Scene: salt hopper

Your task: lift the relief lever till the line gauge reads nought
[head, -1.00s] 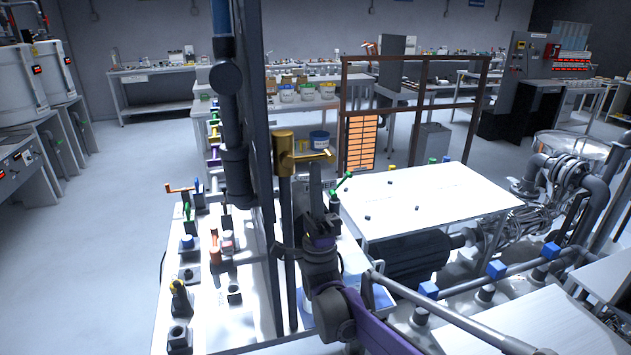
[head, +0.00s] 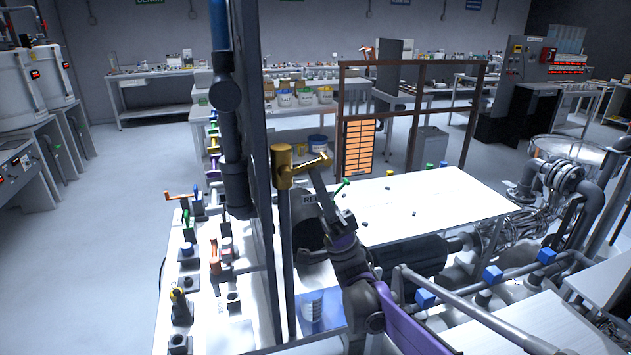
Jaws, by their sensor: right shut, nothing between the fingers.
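The brass lever (head: 319,159), which I take for the relief lever, juts right from a brass valve head (head: 282,166) on a dark upright pipe. It slants up to the right. My right gripper (head: 315,172) comes up from below right, shut and empty. Its fingertips are at the lever's underside, touching or very close; I cannot tell which. A sign (head: 309,199) with partly hidden lettering is behind the fingers. No gauge face can be read; a dark round shape (head: 306,236) behind my gripper is unclear. My left gripper is out of view.
A tall dark panel edge (head: 255,120) and thick pipe stand just left of the valve. A small green handle (head: 342,187) is close right of my gripper. A white table (head: 440,205) lies behind. A rail with blue blocks (head: 492,274) crosses at lower right.

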